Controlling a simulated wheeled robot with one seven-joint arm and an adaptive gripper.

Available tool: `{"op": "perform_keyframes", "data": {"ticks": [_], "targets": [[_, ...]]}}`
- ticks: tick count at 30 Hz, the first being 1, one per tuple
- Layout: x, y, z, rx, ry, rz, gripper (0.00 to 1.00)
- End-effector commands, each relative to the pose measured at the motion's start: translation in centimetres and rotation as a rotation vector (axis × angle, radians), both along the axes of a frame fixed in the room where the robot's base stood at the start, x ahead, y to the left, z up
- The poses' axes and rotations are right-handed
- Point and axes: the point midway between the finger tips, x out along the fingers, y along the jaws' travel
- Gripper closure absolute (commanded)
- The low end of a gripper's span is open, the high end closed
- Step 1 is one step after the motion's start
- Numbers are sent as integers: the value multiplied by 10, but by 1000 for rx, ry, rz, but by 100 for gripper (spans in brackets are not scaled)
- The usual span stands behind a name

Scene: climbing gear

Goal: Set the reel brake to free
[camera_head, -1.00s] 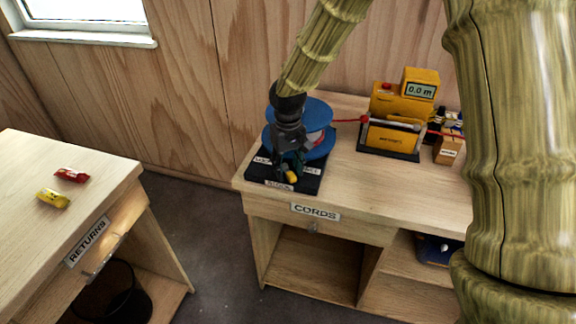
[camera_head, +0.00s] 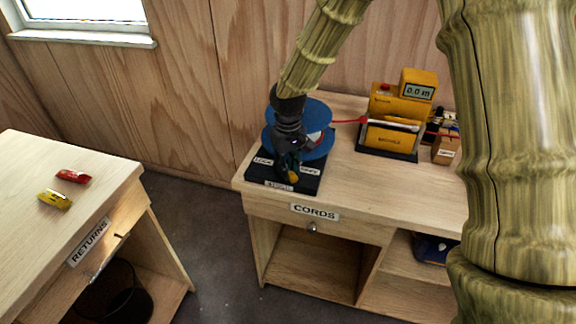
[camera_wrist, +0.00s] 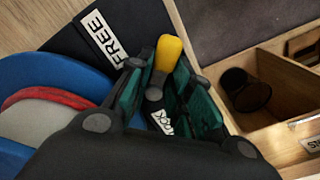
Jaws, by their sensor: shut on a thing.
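The reel brake is a short lever with a yellow knob (camera_head: 293,178) on the black base (camera_head: 310,184) in front of the blue reel (camera_head: 313,112). The knob shows between my fingers in the wrist view (camera_wrist: 168,52). My gripper (camera_head: 290,168) is shut on the brake lever at its knob and hides much of the lever. A LOCK label (camera_head: 263,161) is left of the lever and a FREE label (camera_head: 309,169) right of it. The lever points to the front, between the two labels. The FREE label also shows in the wrist view (camera_wrist: 104,38).
A red cord runs right from the reel to a yellow meter (camera_head: 402,103) reading 0.0 m. A small box (camera_head: 446,150) stands beside it. The CORDS table (camera_head: 400,190) is clear at its front right. The RETURNS table (camera_head: 105,170) at left bears red and yellow wrappers.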

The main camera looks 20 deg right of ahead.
Motion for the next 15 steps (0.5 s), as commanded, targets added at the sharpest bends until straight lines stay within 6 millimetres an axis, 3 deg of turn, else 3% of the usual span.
{"op": "perform_keyframes", "data": {"ticks": [2,3,6,15], "targets": [[1,-1,1,-1,-2,0,100],[1,-1,1,0,-3,0,72],[1,-1,1,-1,-2,0,57],[1,0,1,-1,-1,-1,57]]}}
